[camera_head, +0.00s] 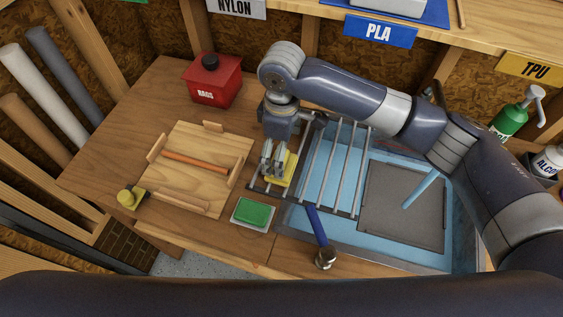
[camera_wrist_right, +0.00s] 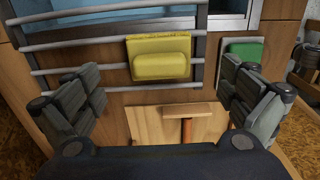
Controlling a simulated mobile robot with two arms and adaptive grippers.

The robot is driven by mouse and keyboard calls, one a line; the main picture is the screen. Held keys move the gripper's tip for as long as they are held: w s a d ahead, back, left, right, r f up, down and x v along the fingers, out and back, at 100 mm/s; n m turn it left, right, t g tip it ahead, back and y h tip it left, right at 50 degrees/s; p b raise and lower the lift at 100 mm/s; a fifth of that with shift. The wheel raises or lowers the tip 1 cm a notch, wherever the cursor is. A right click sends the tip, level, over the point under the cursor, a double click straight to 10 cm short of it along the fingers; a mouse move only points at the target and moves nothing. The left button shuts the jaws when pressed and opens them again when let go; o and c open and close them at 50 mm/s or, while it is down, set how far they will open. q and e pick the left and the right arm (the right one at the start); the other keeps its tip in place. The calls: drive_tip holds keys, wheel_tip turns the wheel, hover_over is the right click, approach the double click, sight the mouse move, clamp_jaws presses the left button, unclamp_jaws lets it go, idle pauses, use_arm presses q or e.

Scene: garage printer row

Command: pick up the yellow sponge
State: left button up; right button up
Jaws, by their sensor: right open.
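The yellow sponge (camera_head: 289,168) rests on the metal rack at the left end of the blue sink. In the right wrist view the yellow sponge (camera_wrist_right: 161,64) is a raised yellow block against a flatter yellow piece, lying over the rack bars. My right gripper (camera_head: 271,164) points down at the sponge's left side in the head view and hides part of it. In the right wrist view its two fingers (camera_wrist_right: 163,88) are spread wide, with the sponge between and beyond them. Nothing is held, and no contact shows. My left gripper is not in view.
A green sponge (camera_head: 253,213) sits on a pale tray in front of the rack. A wooden board (camera_head: 198,150) with an orange rod lies left. A red RAGS box (camera_head: 213,82) stands behind; bare tabletop surrounds it.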

wheel_tip(320, 180, down, 4)
drive_tip(key=shift+w+f+p, duration=0.1)
drive_tip(key=shift+f+p, duration=0.15)
drive_tip(key=shift+p, duration=0.65)
drive_tip(key=shift+f, duration=0.4)
drive_tip(key=shift+c, duration=0.3)
drive_tip(key=c, duration=1.2)
drive_tip(key=shift+r, duration=0.4)
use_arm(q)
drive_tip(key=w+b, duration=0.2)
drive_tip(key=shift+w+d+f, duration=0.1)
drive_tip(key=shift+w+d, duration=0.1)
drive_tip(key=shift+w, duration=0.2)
use_arm(e)
wheel_tip(320, 180, up, 9)
drive_tip(key=shift+r, duration=0.15)
